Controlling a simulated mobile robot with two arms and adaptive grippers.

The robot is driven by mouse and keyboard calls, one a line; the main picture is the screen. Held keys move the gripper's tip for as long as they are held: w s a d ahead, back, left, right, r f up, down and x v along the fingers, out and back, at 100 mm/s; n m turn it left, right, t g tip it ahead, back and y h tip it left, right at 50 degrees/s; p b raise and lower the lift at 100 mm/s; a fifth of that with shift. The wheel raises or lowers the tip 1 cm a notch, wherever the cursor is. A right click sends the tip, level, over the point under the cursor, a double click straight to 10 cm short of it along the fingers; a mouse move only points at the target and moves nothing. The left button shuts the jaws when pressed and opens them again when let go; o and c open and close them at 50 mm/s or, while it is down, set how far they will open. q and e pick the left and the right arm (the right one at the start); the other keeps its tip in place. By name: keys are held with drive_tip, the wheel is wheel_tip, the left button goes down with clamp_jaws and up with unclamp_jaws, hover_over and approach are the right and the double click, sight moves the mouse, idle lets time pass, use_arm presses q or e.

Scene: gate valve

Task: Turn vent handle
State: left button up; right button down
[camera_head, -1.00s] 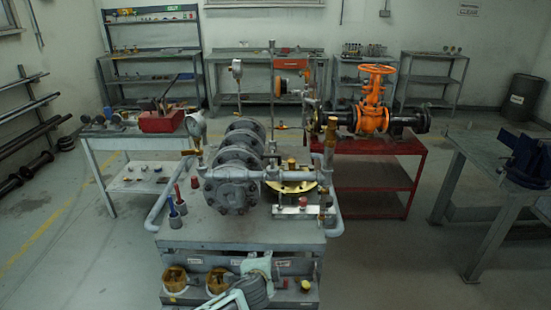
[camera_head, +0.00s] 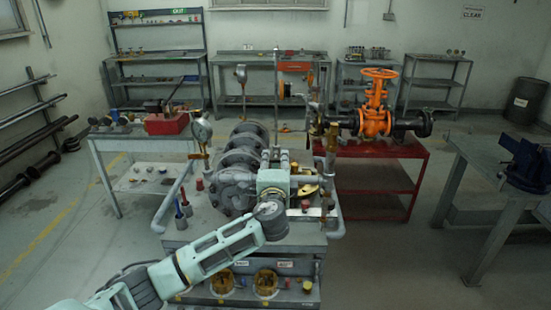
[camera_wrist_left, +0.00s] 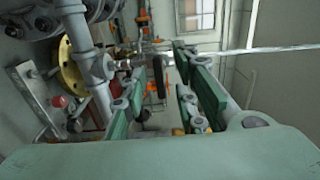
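My left gripper (camera_head: 276,160) is over the grey pump-like assembly (camera_head: 238,178) on the central bench, close to its front piping. In the left wrist view its green fingers (camera_wrist_left: 160,72) are spread apart. A small dark round part (camera_wrist_left: 158,76) on a thin pipe shows in the gap between them, with no clear contact. I cannot tell for sure that this is the vent handle. A thick grey pipe (camera_wrist_left: 88,65) and a yellow flange (camera_wrist_left: 72,68) lie left of the fingers. In the head view my gripper hides part of the piping. My right gripper is not in view.
A pressure gauge (camera_head: 201,131) stands up left of the gripper. An orange gate valve (camera_head: 375,115) sits on a red stand (camera_head: 372,178) at the right. A workbench with a blue vise (camera_head: 527,165) is far right. The floor between the stands is clear.

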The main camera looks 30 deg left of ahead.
use_arm(q)
drive_tip(key=shift+x, duration=0.8)
drive_tip(key=shift+c, duration=0.2)
clamp_jaws()
drive_tip(key=shift+f, duration=0.1)
